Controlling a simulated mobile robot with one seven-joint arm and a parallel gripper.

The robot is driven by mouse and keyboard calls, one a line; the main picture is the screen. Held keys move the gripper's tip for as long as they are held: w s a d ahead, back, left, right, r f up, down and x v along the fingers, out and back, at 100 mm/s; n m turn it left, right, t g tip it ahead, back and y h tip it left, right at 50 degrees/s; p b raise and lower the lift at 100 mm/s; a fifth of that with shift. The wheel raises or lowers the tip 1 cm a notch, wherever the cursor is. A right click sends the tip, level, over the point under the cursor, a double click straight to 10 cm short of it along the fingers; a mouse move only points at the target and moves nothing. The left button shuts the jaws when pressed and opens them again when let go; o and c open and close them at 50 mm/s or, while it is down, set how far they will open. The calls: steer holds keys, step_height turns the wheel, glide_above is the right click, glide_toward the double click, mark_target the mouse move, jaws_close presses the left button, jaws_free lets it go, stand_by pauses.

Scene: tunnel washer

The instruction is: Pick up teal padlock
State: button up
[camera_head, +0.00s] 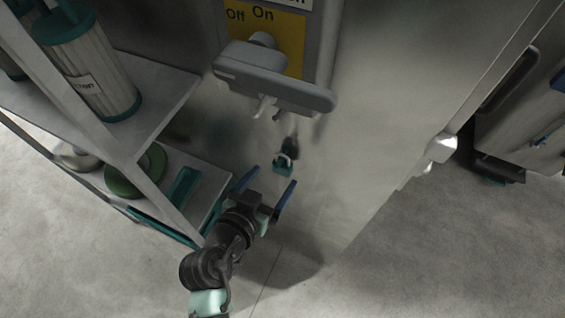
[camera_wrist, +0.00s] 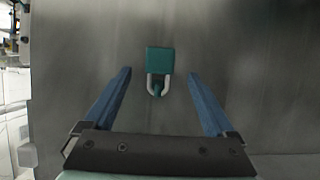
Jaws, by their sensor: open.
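The teal padlock (camera_head: 283,164) hangs against the grey metal cabinet face, below the switch handle, in the head view. In the wrist view the teal padlock (camera_wrist: 160,61) shows its square body with a pale U-shaped shackle toward my gripper. My gripper (camera_head: 262,183) is open, with two blue fingers, just below the padlock in the head view. In the wrist view my gripper (camera_wrist: 163,75) has the padlock between the lines of its fingers, roughly centred and apart from both. Whether the padlock is fastened to anything is not clear.
A grey switch handle (camera_head: 272,90) on a yellow Off/On plate (camera_head: 240,24) juts out above the padlock. A shelf rack (camera_head: 150,95) with canisters and a green disc (camera_head: 134,176) stands close on the left. The cabinet face (camera_head: 365,120) to the right is clear.

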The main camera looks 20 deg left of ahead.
mark_target(280, 169)
steer(key=shift+r+p+x, duration=0.1)
steer(key=shift+p+x, duration=0.1)
steer(key=shift+x, duration=1)
steer(key=shift+r+p+x, duration=0.15)
steer(key=shift+x, duration=1)
steer(key=shift+w, duration=0.1)
jaws_close()
